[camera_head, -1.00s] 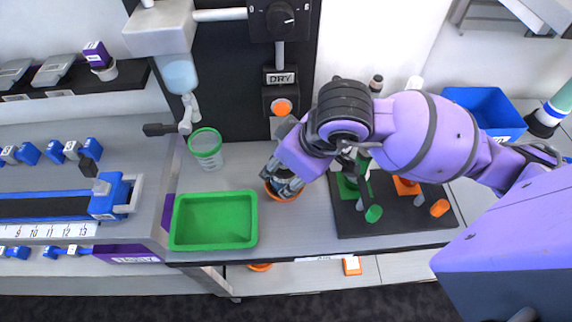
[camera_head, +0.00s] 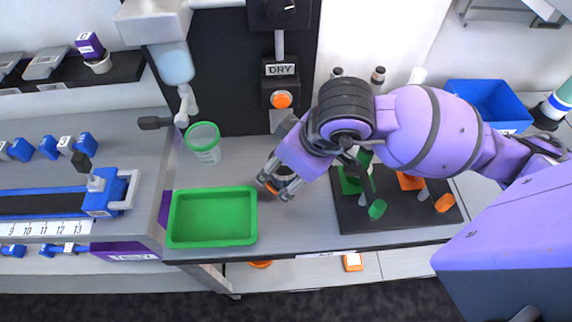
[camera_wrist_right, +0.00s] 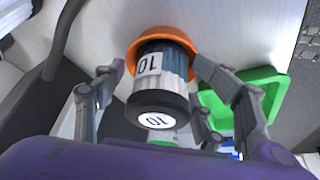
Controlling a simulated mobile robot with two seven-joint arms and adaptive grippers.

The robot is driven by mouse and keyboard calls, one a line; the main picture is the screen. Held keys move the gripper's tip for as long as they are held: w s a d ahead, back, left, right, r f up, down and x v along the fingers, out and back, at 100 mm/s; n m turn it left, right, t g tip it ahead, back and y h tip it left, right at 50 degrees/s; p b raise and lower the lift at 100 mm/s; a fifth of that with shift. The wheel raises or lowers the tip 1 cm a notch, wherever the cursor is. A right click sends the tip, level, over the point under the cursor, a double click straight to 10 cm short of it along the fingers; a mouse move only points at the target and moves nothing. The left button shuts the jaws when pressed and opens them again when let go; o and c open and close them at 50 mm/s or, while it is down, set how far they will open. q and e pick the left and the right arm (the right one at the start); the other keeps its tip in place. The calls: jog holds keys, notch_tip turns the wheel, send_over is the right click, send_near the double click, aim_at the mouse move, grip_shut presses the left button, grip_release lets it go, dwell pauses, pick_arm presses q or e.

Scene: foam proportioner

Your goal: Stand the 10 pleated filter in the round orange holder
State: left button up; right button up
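The filter labelled 10 (camera_wrist_right: 160,75), with pale and dark pleats and a black end cap, stands in the round orange holder (camera_wrist_right: 165,36) in the right wrist view. It looks upright, though its seat inside the rim is hidden. My right gripper (camera_wrist_right: 160,65) is open, with its fingers on either side of the filter and a gap at the left finger. In the head view the right gripper (camera_head: 279,186) is over the bench, hiding most of the filter and holder. My left gripper is not in view.
A green tray (camera_head: 212,243) lies just left of the right gripper. A clear green-rimmed cup (camera_head: 204,143) stands behind it. A black board (camera_head: 395,222) with green and orange parts is on the right. A blue bin (camera_head: 490,104) stands at the back right.

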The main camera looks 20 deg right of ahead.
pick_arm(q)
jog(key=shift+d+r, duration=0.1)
pick_arm(e)
jog(key=shift+r, duration=0.15)
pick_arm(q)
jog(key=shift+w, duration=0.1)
pick_arm(e)
jog(key=shift+r, duration=0.2)
notch_tip(320, 180, up, 2)
jog(key=shift+d+p, duration=0.1)
jog(key=shift+p, duration=0.75)
jog(key=p+v, duration=0.1)
jog(key=v, duration=0.5)
jog(key=shift+f, duration=0.1)
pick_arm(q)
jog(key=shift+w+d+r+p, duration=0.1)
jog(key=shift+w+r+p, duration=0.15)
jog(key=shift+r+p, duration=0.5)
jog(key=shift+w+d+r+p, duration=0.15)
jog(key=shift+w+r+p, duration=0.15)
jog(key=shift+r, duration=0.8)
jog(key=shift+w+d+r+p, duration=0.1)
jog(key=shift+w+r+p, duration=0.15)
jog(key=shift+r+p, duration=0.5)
pick_arm(e)
jog(key=shift+v, duration=2.55)
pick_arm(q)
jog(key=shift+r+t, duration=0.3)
pick_arm(e)
jog(key=shift+s, duration=0.2)
